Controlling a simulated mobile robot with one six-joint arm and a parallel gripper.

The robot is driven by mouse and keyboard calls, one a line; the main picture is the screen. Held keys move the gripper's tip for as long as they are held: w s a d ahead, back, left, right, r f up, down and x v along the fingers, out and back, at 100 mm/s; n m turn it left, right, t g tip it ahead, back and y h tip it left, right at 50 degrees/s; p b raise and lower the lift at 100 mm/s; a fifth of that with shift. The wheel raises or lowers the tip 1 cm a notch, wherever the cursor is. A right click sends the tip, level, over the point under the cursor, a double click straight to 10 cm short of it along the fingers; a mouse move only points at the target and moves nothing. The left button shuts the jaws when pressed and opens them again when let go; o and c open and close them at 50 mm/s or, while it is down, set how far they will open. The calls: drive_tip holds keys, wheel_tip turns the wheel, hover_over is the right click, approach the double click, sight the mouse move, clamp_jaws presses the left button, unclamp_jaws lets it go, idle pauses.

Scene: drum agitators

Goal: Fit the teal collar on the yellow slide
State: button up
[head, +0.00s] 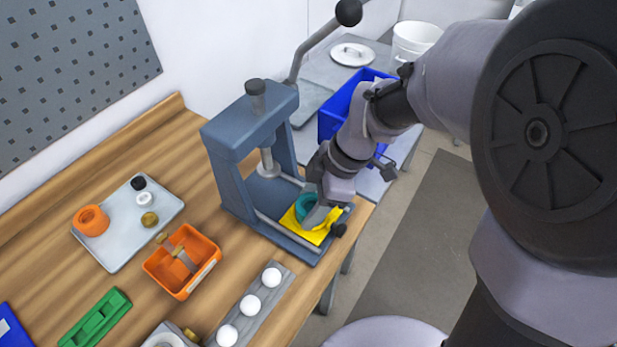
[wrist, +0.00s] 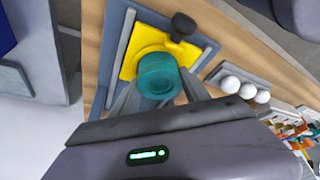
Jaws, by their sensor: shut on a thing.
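The teal collar (head: 305,205) is a short hollow ring. It also shows in the wrist view (wrist: 158,74), between the fingers of my gripper (wrist: 155,98). My gripper (head: 318,212) is shut on the collar, over the yellow slide. The yellow slide (head: 312,235) is a flat plate on the base of the blue-grey press, with a dark knob at its front end. In the wrist view the slide (wrist: 130,66) shows a raised round yellow part behind the collar. Whether the collar touches or sits on that part cannot be told.
The blue-grey press (head: 250,115) with its ram stands behind the slide. A grey rack (head: 238,317) with white balls, an orange bin (head: 182,292) and a grey tray (head: 110,255) with small parts lie to the left. A blue bin (head: 329,125) stands beyond the bench.

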drive_tip(key=o, duration=1.7)
drive_tip(key=p+v, duration=0.8)
drive_tip(key=v, duration=0.9)
drive_tip(key=shift+d+r, duration=0.15)
drive_tip(key=shift+r, duration=0.05)
